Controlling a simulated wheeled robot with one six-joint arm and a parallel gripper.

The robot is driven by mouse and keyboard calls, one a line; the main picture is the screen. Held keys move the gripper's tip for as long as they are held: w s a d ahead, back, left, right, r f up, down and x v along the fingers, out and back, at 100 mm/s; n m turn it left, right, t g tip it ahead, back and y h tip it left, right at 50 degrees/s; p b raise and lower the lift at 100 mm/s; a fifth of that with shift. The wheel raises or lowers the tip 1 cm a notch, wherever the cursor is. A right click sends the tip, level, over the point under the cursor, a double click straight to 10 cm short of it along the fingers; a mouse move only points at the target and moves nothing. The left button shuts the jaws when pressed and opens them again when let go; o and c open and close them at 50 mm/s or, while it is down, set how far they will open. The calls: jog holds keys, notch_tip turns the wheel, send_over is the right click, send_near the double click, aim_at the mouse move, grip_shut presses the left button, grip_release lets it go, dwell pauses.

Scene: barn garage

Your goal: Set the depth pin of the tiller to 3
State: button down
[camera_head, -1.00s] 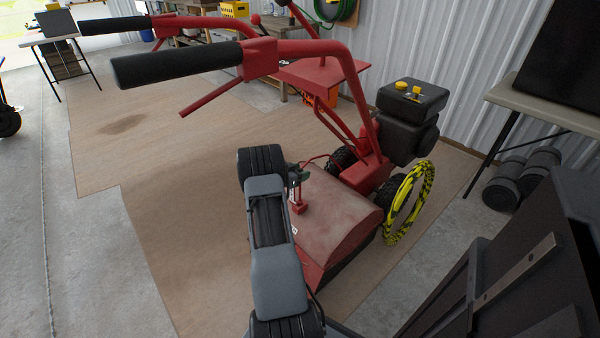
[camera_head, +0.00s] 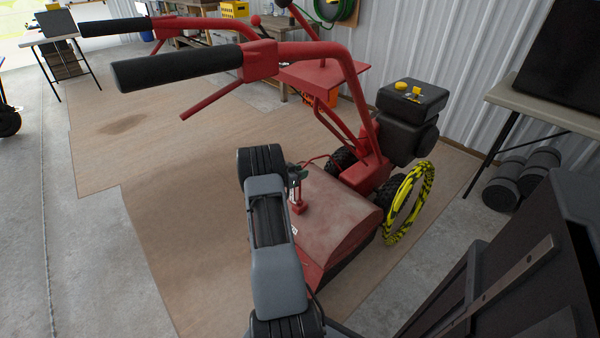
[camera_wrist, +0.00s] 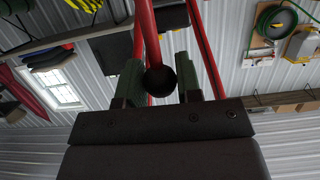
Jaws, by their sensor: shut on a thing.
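The red tiller (camera_head: 340,205) stands on the brown mat, its handlebars reaching up to the left. A short red post (camera_head: 299,206) stands on its hood, with small white markings nearby that are too small to read. My gripper (camera_head: 298,177) is at the top of this post, partly hidden behind my own arm. In the wrist view, the green fingers of my gripper (camera_wrist: 160,80) stand on both sides of a dark round knob (camera_wrist: 160,81), which appears to be the depth pin's head. My gripper is shut on it. The pin's holes and setting cannot be read.
The black engine (camera_head: 411,115) is behind the hood. A table (camera_head: 540,108) stands at the right by the wall. The mat (camera_head: 170,190) left of the tiller is clear.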

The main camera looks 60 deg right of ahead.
jog(key=shift+r+p, duration=2.15)
jog(key=shift+r, duration=0.85)
grip_release()
jog(key=shift+f, duration=0.25)
jog(key=shift+a, duration=0.1)
jog(key=p+v, duration=0.4)
jog(key=v, duration=0.4)
jog(key=shift+w+a, duration=0.2)
jog(key=shift+a, duration=0.15)
jog(key=shift+r, duration=0.1)
